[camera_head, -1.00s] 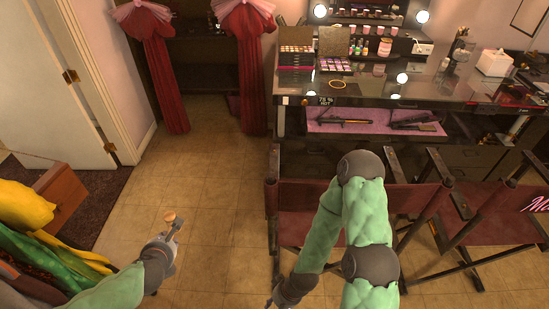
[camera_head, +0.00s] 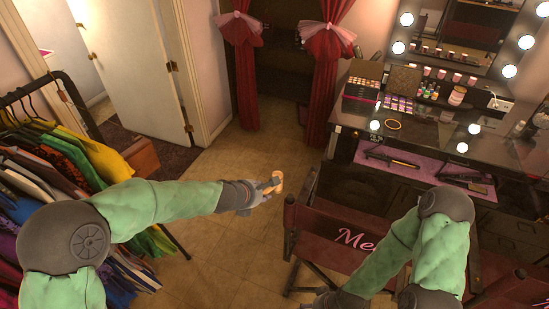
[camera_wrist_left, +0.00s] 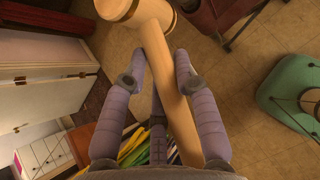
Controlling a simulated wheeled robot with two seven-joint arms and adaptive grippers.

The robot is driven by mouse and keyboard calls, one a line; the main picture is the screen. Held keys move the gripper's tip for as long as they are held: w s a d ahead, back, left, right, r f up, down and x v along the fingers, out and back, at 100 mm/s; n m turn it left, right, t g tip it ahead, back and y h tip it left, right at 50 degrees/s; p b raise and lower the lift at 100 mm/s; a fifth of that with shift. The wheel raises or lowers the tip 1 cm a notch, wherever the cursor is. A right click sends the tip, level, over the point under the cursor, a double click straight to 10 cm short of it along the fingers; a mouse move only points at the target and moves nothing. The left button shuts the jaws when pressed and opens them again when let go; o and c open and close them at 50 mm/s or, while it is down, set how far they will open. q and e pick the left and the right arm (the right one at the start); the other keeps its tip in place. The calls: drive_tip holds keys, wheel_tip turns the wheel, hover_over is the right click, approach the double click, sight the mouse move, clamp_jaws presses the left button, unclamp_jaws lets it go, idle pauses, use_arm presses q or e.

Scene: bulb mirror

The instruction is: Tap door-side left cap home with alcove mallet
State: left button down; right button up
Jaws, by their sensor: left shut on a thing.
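My left gripper (camera_head: 266,189) is shut on the pale wooden mallet (camera_head: 277,181), held out in the air over the tiled floor. In the left wrist view the mallet handle (camera_wrist_left: 168,72) runs between the two fingers of the gripper (camera_wrist_left: 157,68), and the round head (camera_wrist_left: 140,10) is at the top, partly cut off. The mirror (camera_head: 470,38) at the upper right has lit bulbs along its left side (camera_head: 398,47) and right side. I cannot make out the left cap. My right arm reaches down at the lower right; its gripper is out of view.
A dark vanity counter (camera_head: 440,145) with makeup stands at the right, with a chair (camera_head: 330,225) in front. Red curtains (camera_head: 325,75) hang at the back. A white door (camera_head: 130,65) and a clothes rack (camera_head: 65,85) are at the left. Floor between them is clear.

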sight(281, 174)
use_arm(q)
drive_tip(key=w+d+r+p, duration=0.1)
drive_tip(key=r, duration=0.1)
drive_tip(key=d+r+m+h+p, duration=0.1)
drive_tip(key=r+p, duration=0.1)
drive_tip(key=w+d+r+m+p, duration=0.1)
drive_tip(key=d+r, duration=0.1)
drive_tip(key=shift+w+r+g+h+p, duration=0.3)
drive_tip(key=shift+w+p, duration=0.05)
use_arm(e)
wheel_tip(281, 174, up, 6)
use_arm(q)
drive_tip(key=shift+a, duration=0.1)
use_arm(e)
drive_tip(key=shift+f, duration=0.1)
use_arm(q)
drive_tip(key=shift+f+b, duration=2.85)
drive_tip(key=shift+b, duration=0.1)
use_arm(e)
drive_tip(key=shift+f, duration=2.8)
use_arm(q)
drive_tip(key=shift+f, duration=0.25)
use_arm(e)
drive_tip(key=shift+f, duration=0.2)
